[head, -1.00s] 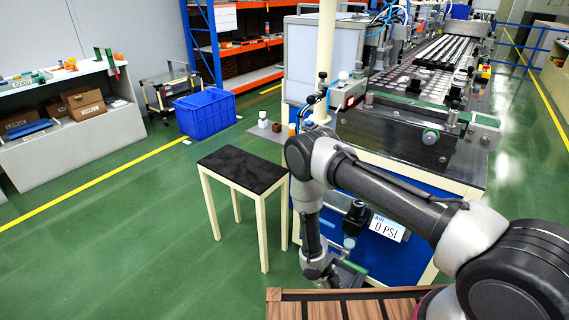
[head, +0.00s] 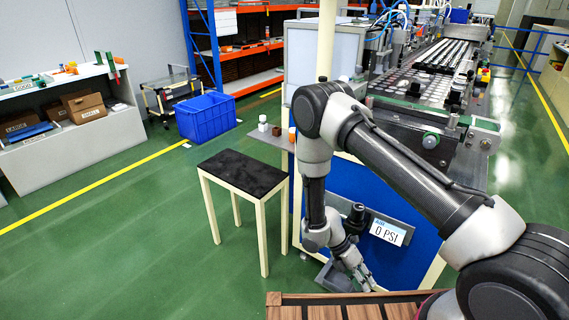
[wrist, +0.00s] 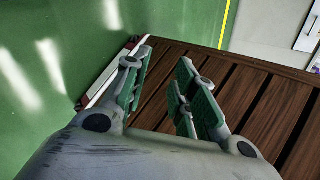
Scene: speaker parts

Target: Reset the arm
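My gripper (head: 364,278) hangs low at the end of my bent arm in the head view, beside the blue-fronted machine base and just above the far edge of a brown slatted wooden surface (head: 325,297). In the wrist view my gripper (wrist: 165,62) has its green-padded fingers apart, with nothing between them. The slatted surface (wrist: 255,100) lies below and to the right of the fingers there, and green floor shows to the left.
A small black-topped table (head: 243,172) stands left of my arm. A blue crate (head: 206,115) stands farther back. Open green floor (head: 120,235) lies at left.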

